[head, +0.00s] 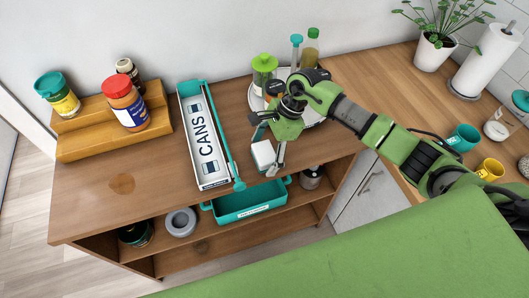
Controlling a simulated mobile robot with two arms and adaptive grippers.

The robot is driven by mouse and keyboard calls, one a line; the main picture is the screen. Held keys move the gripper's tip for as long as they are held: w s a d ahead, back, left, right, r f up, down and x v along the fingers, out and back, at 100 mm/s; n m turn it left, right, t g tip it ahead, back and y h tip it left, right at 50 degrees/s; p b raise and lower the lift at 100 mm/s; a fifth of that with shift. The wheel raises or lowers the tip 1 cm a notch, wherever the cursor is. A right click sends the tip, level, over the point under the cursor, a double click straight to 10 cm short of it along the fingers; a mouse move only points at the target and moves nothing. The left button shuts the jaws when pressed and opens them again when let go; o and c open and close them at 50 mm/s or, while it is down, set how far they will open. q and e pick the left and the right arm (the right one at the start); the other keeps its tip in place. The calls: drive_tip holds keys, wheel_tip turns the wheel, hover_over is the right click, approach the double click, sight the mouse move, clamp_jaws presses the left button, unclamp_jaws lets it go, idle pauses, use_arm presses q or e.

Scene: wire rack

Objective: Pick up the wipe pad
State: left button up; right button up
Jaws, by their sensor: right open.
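A small white block (263,153), which looks like the wipe pad, shows at the front part of the wooden counter, right of the CANS box. My right gripper (268,150) comes down over it from behind and the right. Its fingers are open, with one finger close to the pad's right side. I cannot tell whether the fingers touch the pad. My left gripper is not in view.
The long CANS box (207,140) stands left of the gripper. A round tray (311,118) with bottles is behind it. A teal bin (250,203) sits on the shelf below the counter edge. A stepped wooden rack (85,140) holds jars at the left.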

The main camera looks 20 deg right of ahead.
sight(260, 154)
drive_tip(key=c, duration=1.2)
drive_tip(key=shift+r+b, duration=0.45)
drive_tip(key=shift+b, duration=0.15)
wheel_tip(260, 154, up, 2)
drive_tip(key=shift+s+a+r+b, duration=0.15)
drive_tip(key=shift+r+b, duration=0.1)
drive_tip(key=shift+b, duration=0.65)
drive_tip(key=s+a+r+b, duration=0.1)
drive_tip(key=s+a+r, duration=0.1)
drive_tip(key=s+r, duration=0.1)
drive_tip(key=s+a+r+b, duration=0.2)
drive_tip(key=s+a+r, duration=0.1)
drive_tip(key=s, duration=0.1)
drive_tip(key=s+a+r+b, duration=0.2)
drive_tip(key=s+a+r, duration=0.1)
drive_tip(key=s, duration=0.1)
drive_tip(key=shift+r, duration=0.3)
drive_tip(key=shift+d, duration=0.1)
